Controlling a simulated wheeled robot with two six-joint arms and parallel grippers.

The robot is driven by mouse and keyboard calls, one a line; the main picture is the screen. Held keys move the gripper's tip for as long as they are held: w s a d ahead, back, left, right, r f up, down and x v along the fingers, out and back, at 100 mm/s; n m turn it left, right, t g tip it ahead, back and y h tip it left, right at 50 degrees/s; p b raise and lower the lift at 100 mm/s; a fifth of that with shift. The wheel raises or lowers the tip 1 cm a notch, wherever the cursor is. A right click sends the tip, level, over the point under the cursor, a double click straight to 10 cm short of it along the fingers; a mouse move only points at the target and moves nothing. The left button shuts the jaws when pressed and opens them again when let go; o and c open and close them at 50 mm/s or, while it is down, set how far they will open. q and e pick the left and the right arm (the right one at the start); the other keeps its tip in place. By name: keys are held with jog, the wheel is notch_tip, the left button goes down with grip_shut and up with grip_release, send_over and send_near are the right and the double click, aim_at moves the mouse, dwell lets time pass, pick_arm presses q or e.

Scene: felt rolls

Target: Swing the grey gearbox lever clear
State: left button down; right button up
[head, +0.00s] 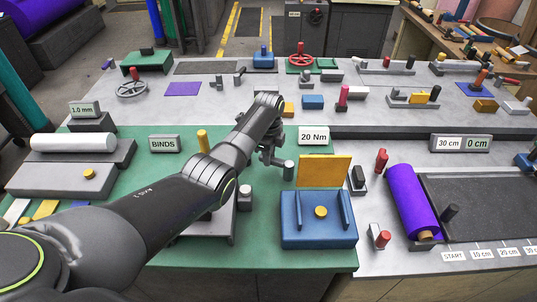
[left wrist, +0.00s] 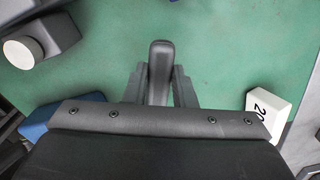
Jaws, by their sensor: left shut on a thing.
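My left gripper (head: 268,156) reaches over the green mat from the lower left. In the left wrist view the gripper (left wrist: 160,88) is shut on a dark grey upright bar, the lever (left wrist: 160,70), with a finger on either side. In the head view the arm and jaws hide most of the lever. A short grey cylinder (head: 288,171) shows just right of and below the jaws; I cannot tell how it joins the lever. A grey stand (head: 218,232) with a pale-topped grey knob (head: 245,192) is partly hidden behind my forearm.
A blue fixture (head: 318,238) with an upright yellow plate (head: 324,170) stands close to the right of the jaws. The "20 Nm" sign (head: 313,135) is just behind. A "BINDS" sign (head: 164,144) and yellow peg (head: 203,141) stand left. A purple roll (head: 410,200) lies further right.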

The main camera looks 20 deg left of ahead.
pick_arm(q)
jog(key=c, duration=1.2)
grip_release()
notch_tip(320, 180, up, 17)
jog(key=p, duration=0.1)
jog(key=shift+r+p, duration=0.2)
jog(key=shift+p, duration=0.2)
jog(key=shift+f, duration=0.15)
